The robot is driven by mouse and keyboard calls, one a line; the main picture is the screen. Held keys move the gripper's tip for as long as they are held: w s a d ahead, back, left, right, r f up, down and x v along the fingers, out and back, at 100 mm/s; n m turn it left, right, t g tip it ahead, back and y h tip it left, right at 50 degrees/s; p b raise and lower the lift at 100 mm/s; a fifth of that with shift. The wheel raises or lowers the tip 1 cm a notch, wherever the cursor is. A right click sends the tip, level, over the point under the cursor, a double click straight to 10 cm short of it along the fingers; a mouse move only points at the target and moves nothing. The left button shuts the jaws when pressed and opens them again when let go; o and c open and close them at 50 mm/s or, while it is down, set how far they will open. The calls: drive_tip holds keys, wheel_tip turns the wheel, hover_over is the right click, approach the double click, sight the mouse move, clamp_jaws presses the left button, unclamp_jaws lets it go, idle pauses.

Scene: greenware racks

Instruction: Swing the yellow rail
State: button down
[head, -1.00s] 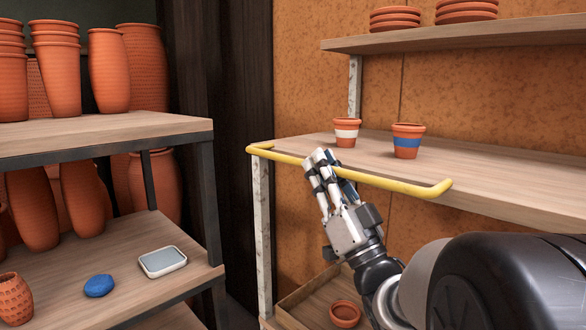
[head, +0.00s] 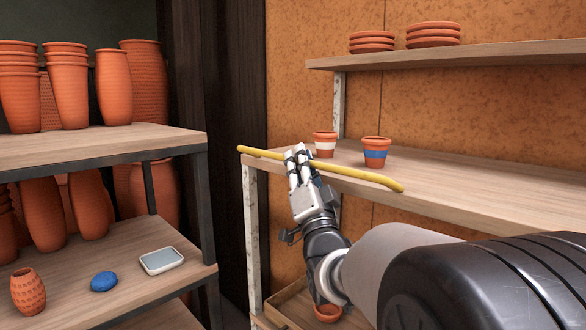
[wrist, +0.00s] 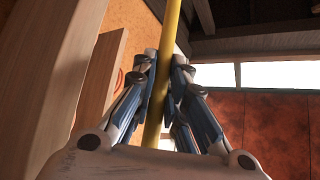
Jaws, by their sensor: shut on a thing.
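The yellow rail (head: 355,175) runs along the front of the right-hand rack's middle shelf (head: 470,190), slightly above the shelf's front edge in the picture. My gripper (head: 297,158) is shut on the rail left of its middle, reaching up from below and in front. In the wrist view the rail (wrist: 172,40) passes between both fingers. Behind the rail on the shelf stand a terracotta pot with a white band (head: 325,146) and one with a blue band (head: 375,153), both upright. How the rail's ends join the rack is unclear.
Stacked terracotta saucers (head: 432,35) sit on the upper shelf. A small pot (head: 327,312) lies low under my arm. The left rack holds tall vases (head: 114,80), a blue lump (head: 103,282) and a grey-white tray (head: 161,260). The middle shelf's right part is clear.

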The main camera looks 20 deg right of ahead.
drive_tip(key=shift+w+d+r+m+g+h+p, duration=0.35)
drive_tip(key=shift+d+r+m+g+p, duration=0.65)
drive_tip(key=shift+m+g+p, duration=0.8)
drive_tip(key=shift+w+d+r+m+g+h+p, duration=0.25)
drive_tip(key=shift+w+d+r+m+g+p, duration=0.35)
drive_tip(key=shift+d+m+g+p, duration=1.15)
drive_tip(key=shift+w+d+r+m+g+h+p, duration=0.4)
drive_tip(key=shift+r+m+g+p, duration=0.7)
drive_tip(key=shift+m, duration=1.45)
drive_tip(key=shift+s+d+f+t, duration=0.15)
drive_tip(key=shift+t, duration=0.1)
drive_tip(key=c, duration=1.7)
unclamp_jaws()
drive_tip(key=shift+f, duration=0.1)
drive_tip(key=shift+o, duration=0.5)
drive_tip(key=shift+f, duration=0.1)
